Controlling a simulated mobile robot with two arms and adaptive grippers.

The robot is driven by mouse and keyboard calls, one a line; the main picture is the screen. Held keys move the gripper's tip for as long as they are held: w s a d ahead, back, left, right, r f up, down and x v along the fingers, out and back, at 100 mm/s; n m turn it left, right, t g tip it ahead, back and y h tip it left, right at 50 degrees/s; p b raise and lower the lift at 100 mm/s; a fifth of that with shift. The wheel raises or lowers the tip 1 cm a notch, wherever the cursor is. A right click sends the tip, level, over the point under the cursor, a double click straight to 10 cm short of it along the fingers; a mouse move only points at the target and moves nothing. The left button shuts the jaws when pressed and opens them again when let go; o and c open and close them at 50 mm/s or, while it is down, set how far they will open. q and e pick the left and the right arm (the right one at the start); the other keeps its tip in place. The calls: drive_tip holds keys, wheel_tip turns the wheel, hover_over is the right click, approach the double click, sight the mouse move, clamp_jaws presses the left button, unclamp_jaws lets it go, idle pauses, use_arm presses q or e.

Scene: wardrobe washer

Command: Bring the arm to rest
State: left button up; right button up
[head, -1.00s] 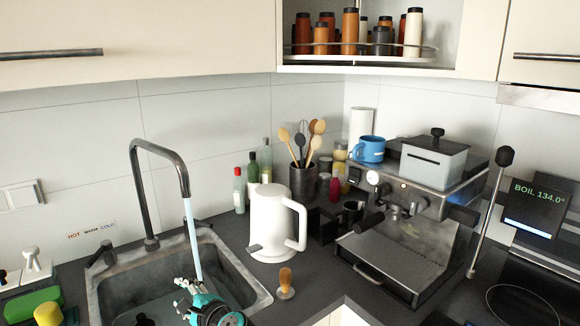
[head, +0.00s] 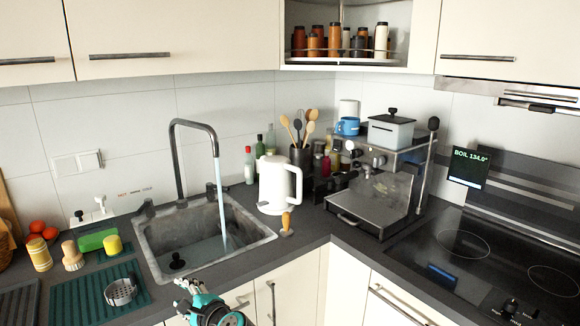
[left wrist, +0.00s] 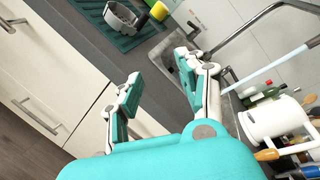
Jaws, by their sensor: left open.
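My left gripper (head: 190,293) shows at the bottom of the head view, in front of the sink's front edge. In the left wrist view its two teal fingers (left wrist: 158,78) are spread wide apart with nothing between them. The arm behind it is mostly out of view. My right gripper is not in view.
The sink (head: 150,255) stands behind the gripper, with water running from the tap (head: 178,165). A white kettle (head: 270,190), a wooden-handled tool (head: 286,222) and a coffee machine (head: 375,200) stand to the right. A teal mat (head: 75,300) holds a metal strainer (head: 121,291) at left.

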use_arm(q)
drive_tip(key=s+d+f+g+h, duration=0.1)
drive_tip(key=s+f+h, duration=0.25)
drive_tip(key=f, duration=0.85)
drive_tip(key=s+d+f+g+h, duration=0.15)
drive_tip(key=s+f, duration=0.25)
drive_tip(key=f, duration=0.9)
drive_tip(key=s+d+f+n+g+h, duration=0.1)
drive_tip(key=s+f+n+g+h, duration=0.15)
drive_tip(key=s+f, duration=1.05)
drive_tip(key=s+f+n+g+h, duration=0.1)
drive_tip(key=s+f+n, duration=0.2)
drive_tip(key=s, duration=0.9)
drive_tip(key=s+a+f+n+g+h, duration=0.1)
drive_tip(key=s+f+n+g, duration=0.1)
drive_tip(key=s+f, duration=0.7)
drive_tip(key=s+f+n+g+h, duration=0.1)
drive_tip(key=s+f+n, duration=0.3)
drive_tip(key=s, duration=1.1)
wheel_tip(320, 180, down, 2)
drive_tip(key=shift+s+a+f+n+h, duration=0.1)
drive_tip(key=shift+s+a+n+h, duration=0.3)
drive_tip(key=shift+h, duration=0.15)
drive_tip(key=shift+w, duration=0.15)
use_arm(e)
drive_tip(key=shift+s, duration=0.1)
